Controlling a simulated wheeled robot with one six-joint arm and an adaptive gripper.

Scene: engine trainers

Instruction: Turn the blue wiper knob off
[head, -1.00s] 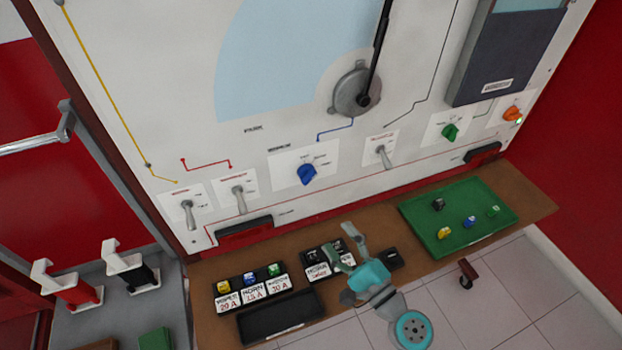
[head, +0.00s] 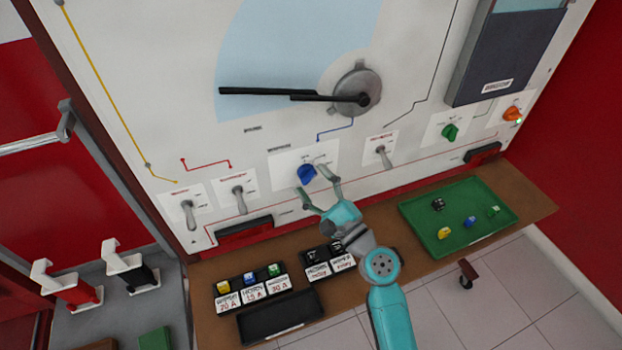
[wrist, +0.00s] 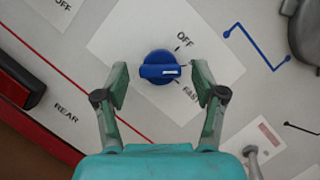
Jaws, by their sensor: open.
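The blue wiper knob (head: 306,174) is on a white plate low on the upright panel. In the wrist view the knob (wrist: 160,67) sits between and beyond the fingertips, with a white pointer mark aimed to the right, between the OFF label (wrist: 185,39) and the FAST label (wrist: 191,92). My gripper (head: 315,182) is open in front of the knob, its fingers to either side. The gripper fingers (wrist: 161,79) look apart from the knob. The black wiper arm (head: 290,95) lies about level across the light blue area, pointing left from its motor (head: 357,90).
Toggle switches (head: 238,198) stand left of the knob and another (head: 381,154) stands right. A green knob (head: 450,132) and an orange knob (head: 512,114) are farther right. Below, the brown shelf (head: 375,218) holds a green tray (head: 418,229) and labelled fuse holders (head: 252,296).

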